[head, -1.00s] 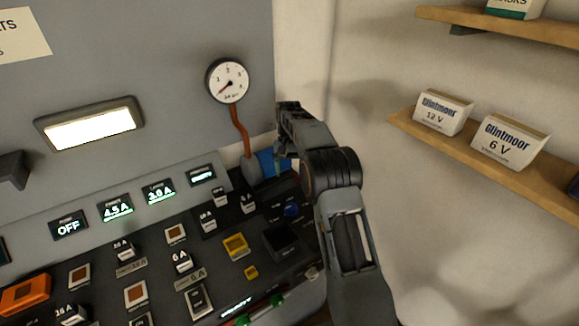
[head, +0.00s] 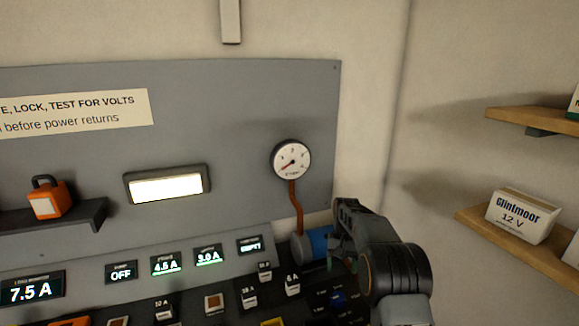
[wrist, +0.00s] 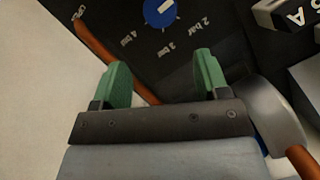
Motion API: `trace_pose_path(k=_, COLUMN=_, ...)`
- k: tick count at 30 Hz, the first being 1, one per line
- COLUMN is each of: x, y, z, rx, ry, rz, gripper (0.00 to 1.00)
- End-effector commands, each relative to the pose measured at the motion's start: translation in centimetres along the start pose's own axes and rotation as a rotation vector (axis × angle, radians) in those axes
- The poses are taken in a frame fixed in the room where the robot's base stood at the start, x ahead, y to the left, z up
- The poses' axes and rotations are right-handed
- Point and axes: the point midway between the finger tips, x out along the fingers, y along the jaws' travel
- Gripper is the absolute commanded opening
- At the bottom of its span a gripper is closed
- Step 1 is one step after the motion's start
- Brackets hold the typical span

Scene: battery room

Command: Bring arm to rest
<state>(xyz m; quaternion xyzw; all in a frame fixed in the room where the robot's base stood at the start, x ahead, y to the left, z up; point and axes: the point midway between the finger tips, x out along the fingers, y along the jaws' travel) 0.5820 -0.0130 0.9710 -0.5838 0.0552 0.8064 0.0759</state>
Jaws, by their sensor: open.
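My gripper (wrist: 161,82) shows in the wrist view with its two green fingertips spread apart and nothing between them. Beyond the fingers is the dark panel with a blue knob (wrist: 160,11) and pressure marks in bar around it. In the head view my arm reaches up at the lower right, bent, beside the blue and grey cylinder (head: 319,242) under the gauge. The fingertips are mostly hidden there by the arm's own links. The blue knob (head: 338,299) also shows in the head view, left of the arm.
A round gauge (head: 291,160) with an orange pipe stands above the cylinder. A sloped panel of switches and displays (head: 170,264) fills the lower left. A shelf (head: 482,219) with a Glintmoor 12 V box (head: 523,217) is on the right wall. An orange padlock (head: 47,199) sits on a ledge.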

Motion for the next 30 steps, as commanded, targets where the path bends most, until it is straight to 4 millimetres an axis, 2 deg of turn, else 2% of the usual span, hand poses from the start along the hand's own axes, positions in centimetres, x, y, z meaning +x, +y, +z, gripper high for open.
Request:
trace_pose_path(k=5, x=-0.6, y=0.8, z=5.3, rx=-0.062, ry=0.119, rz=0.004, gripper=0.68)
trace_pose_path(k=11, x=-1.1, y=1.8, z=13.4, rx=-0.127, ry=0.279, rz=0.009, gripper=0.68)
trace_pose_path(k=15, x=-0.7, y=2.6, z=19.0, rx=-0.162, ry=0.387, rz=0.013, gripper=0.68)
trace_pose_path(k=18, x=-0.1, y=3.2, z=22.4, rx=-0.179, ry=0.454, rz=0.014, gripper=0.68)
trace_pose_path(k=24, x=0.7, y=3.9, z=27.2, rx=-0.191, ry=0.550, rz=0.010, gripper=0.68)
trace_pose_path(k=30, x=-0.6, y=3.9, z=28.9, rx=-0.196, ry=0.637, rz=0.002, gripper=0.68)
